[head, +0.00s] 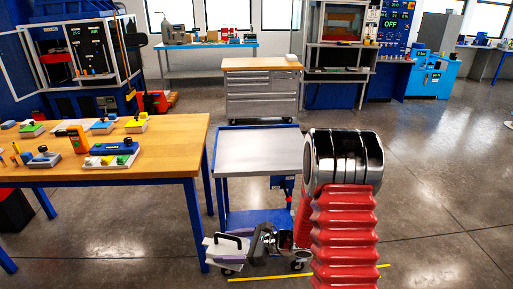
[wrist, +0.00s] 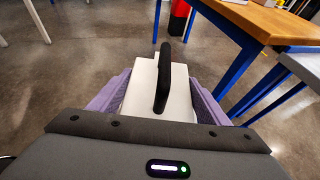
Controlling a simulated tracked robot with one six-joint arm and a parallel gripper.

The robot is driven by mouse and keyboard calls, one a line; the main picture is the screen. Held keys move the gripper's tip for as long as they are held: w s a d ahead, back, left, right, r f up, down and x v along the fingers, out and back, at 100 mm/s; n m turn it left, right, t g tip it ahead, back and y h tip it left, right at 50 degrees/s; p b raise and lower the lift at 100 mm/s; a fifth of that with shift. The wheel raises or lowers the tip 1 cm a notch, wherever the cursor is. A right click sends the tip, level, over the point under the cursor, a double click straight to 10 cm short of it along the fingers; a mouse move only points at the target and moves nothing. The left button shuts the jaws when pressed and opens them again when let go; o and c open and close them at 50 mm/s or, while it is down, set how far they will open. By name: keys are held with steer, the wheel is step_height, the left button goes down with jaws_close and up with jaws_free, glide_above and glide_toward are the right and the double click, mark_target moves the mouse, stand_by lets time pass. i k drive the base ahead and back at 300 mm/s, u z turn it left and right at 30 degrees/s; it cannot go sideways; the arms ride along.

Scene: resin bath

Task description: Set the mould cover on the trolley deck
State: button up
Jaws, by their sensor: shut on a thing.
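The mould cover is a white block with a black bar handle, seen in the wrist view (wrist: 178,98) and low in the head view (head: 222,250). My gripper (wrist: 155,92) is shut on it, with a purple finger on each side; in the head view my gripper (head: 242,240) shows beyond my red arm sleeve. The trolley deck (head: 258,150) is a bare grey metal top on a blue frame. The cover appears in front of the trolley, off the deck, with floor behind it in the wrist view. A grey deck edge (wrist: 304,66) shows at the right there.
A wooden table (head: 170,150) with several small moulds and tools stands left of the trolley; its blue leg (wrist: 231,78) shows in the wrist view. A grey drawer cabinet (head: 262,92) stands behind the trolley. The floor to the right is open.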

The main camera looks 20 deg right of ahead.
mark_target(262, 152)
steer(key=i, duration=0.9)
steer(key=z, duration=0.05)
